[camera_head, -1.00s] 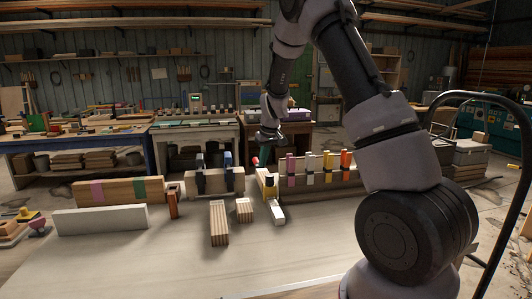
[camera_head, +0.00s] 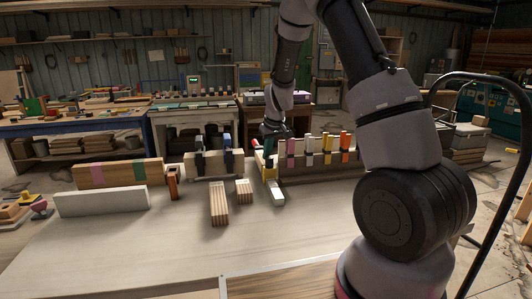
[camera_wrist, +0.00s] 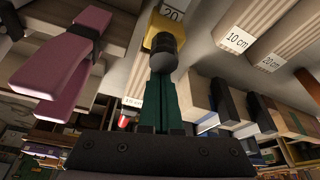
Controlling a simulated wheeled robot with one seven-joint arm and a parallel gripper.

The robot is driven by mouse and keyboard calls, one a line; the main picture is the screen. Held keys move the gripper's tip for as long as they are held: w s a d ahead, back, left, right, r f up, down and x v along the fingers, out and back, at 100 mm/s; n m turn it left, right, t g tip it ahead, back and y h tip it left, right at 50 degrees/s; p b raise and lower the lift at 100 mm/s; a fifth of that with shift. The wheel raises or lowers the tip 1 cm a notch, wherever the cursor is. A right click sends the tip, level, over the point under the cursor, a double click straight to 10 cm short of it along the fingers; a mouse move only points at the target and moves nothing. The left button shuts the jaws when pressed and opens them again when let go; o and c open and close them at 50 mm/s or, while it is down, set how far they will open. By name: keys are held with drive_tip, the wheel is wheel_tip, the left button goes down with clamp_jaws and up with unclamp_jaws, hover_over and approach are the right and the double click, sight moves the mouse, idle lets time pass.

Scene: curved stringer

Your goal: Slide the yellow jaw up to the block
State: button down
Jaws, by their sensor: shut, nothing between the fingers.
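My gripper (camera_head: 272,133) is just behind and above the jaw. In the wrist view its green fingers (camera_wrist: 163,82) are together and empty, their tips at the dark rounded part; I cannot tell whether they touch it. The red handle end (camera_wrist: 123,121) shows at left.
Pink, white, yellow and orange clamps (camera_head: 318,146) stand in a row on the right. Dark and blue clamps (camera_head: 228,152) stand on the left. Striped wood blocks (camera_head: 219,204) and a white board (camera_head: 103,201) lie on the bench. The bench front is clear.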

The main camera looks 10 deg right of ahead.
drive_tip(key=shift+s+d, duration=0.1)
drive_tip(key=shift+s, duration=0.15)
